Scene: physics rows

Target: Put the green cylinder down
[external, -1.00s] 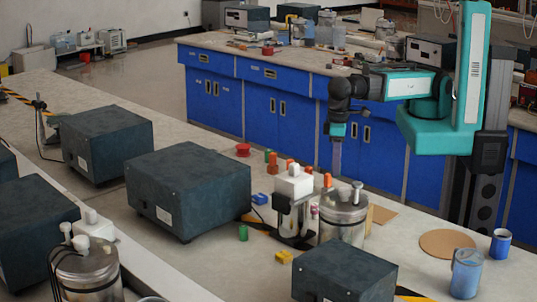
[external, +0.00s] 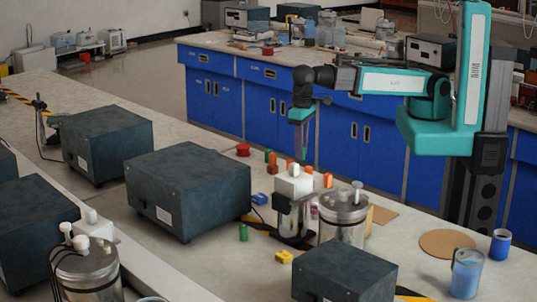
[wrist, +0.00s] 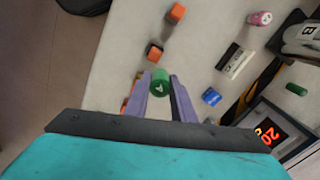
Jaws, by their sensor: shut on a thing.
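My gripper (wrist: 160,92) is shut on a green cylinder (wrist: 160,82), whose end shows between the two purple fingertips in the wrist view. In the external view my gripper (external: 301,150) points down above the far side of the near bench (external: 210,268). The held cylinder is too small there to make out clearly. Another green cylinder (external: 243,232) stands on the bench in front of the large dark box, and it also shows at the right of the wrist view (wrist: 296,89).
Orange blocks (wrist: 154,52) lie close to my fingers in the wrist view. A blue block (wrist: 211,97), a black-and-white block (wrist: 235,62) and a pink cylinder (wrist: 260,18) lie to the right. A metal canister (external: 343,215) and dark boxes (external: 188,190) stand on the bench. Bare bench shows between the blocks.

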